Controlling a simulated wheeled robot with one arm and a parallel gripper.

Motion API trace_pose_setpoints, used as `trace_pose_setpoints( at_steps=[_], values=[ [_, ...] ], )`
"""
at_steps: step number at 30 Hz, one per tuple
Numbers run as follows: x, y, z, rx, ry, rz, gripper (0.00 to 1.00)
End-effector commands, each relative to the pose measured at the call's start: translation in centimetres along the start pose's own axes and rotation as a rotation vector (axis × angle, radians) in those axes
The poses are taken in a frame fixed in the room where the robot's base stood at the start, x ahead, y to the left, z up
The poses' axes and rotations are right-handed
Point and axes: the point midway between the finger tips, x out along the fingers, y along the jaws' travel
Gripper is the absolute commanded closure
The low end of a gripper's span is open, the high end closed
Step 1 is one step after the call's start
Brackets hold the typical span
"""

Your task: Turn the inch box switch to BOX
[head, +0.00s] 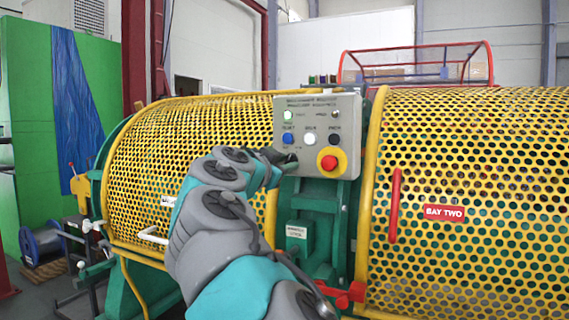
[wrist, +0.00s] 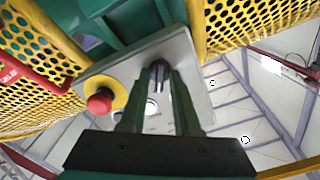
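The inch box is a grey control panel (head: 345,112) with a green lamp, several buttons and a red emergency stop on a yellow plate (head: 330,162). My gripper (head: 285,160) is at the panel's lower left, left of the emergency stop, and hides most of the switch there. In the wrist view, the two green fingers of my gripper (wrist: 160,78) point at the panel face (wrist: 183,52). A small dark switch knob (wrist: 160,68) shows between the fingertips. I cannot tell whether the fingers touch it. The switch's setting and its labels are not readable.
Yellow perforated guards stand left (head: 190,150) and right (head: 480,190) of the panel. The right one has a red handle (head: 394,205) and a BAY TWO sign (head: 444,213). A small box (head: 299,236) and red fittings (head: 345,294) are below the panel.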

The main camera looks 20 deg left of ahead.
Motion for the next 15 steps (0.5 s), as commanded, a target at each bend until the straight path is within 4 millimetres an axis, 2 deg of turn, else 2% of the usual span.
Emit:
trace_pose_setpoints(
  at_steps=[1, 7, 15],
  values=[
    [-0.01, 0.00, 0.00, 0.000, 0.000, 0.000, 0.77],
    [-0.01, 0.00, 0.00, 0.000, 0.000, 0.000, 0.99],
    [-0.01, 0.00, 0.00, 0.000, 0.000, 0.000, 1.00]
  ],
)
